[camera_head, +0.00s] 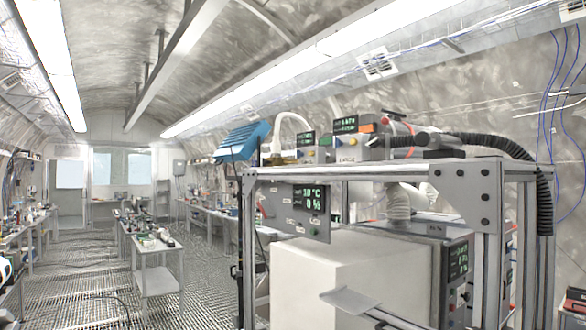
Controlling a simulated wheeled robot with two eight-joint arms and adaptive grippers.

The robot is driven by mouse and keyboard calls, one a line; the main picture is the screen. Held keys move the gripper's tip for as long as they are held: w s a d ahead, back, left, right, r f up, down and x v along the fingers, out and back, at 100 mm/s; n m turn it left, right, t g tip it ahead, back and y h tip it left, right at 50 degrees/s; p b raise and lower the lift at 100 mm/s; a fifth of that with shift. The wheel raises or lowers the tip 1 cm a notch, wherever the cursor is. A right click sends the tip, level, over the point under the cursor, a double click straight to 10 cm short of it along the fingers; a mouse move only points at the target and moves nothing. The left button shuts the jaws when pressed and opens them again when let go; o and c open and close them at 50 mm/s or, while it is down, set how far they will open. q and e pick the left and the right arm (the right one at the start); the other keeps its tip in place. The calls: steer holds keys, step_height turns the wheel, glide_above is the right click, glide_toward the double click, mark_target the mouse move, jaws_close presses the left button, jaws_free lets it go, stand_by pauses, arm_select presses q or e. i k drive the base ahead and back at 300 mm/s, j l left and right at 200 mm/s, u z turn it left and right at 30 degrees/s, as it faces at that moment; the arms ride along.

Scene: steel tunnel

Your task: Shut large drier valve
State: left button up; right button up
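A metal frame rack (350,172) stands close on the right. On its top are box units with green displays, one of them a grey unit (347,146) with coloured buttons. A small dark handle with red below it (393,114) sits above this unit. A thick black corrugated hose (500,143) runs from the units over the right end of the rack. I cannot tell which part is the large drier valve or whether it is open or shut. Neither of my grippers can be made out in this view.
A panel reading °C and % (300,208) hangs under the rack's top. A large white box (345,265) and a grey display unit (450,265) stand inside the rack. A white table (155,250) stands left of centre. Grated floor (85,290) is open around it.

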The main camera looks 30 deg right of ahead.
mark_target(336, 142)
steer(key=i, duration=2.45)
steer(key=i+z, duration=0.45)
steer(key=i+j+z, duration=0.2)
steer(key=z, duration=0.25)
steer(key=i+j+z, duration=0.3)
steer(key=z, duration=0.2)
